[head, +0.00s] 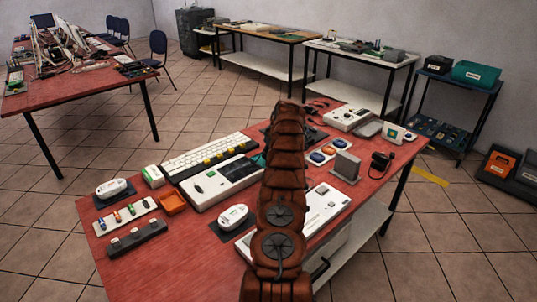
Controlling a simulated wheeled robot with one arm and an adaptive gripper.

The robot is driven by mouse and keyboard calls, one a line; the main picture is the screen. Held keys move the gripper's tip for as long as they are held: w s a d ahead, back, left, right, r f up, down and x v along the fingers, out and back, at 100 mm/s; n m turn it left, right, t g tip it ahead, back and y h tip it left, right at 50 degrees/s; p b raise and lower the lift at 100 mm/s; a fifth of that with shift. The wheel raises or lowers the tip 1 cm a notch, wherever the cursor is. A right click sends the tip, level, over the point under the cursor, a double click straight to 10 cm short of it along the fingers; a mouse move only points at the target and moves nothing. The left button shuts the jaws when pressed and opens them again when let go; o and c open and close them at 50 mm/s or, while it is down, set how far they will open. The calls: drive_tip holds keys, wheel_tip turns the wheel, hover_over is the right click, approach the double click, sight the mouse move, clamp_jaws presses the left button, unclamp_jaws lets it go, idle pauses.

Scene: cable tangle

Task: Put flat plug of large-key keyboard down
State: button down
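A white keyboard (190,158) with some yellow and dark keys lies towards the back left of the red table (160,262); it may be the large-key keyboard. I cannot make out its flat plug or follow its cable. My brown, segmented arm rises across the middle of the table and hides part of what lies behind it. My gripper is not visible; the arm covers the place where its end would be. Whether it holds the plug cannot be seen.
A white device with a dark panel (238,169) lies in front of the keyboard. White mice (111,188) (233,217), an orange tray (172,203), a grey upright block (345,165) and a black adapter (380,160) crowd the table.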

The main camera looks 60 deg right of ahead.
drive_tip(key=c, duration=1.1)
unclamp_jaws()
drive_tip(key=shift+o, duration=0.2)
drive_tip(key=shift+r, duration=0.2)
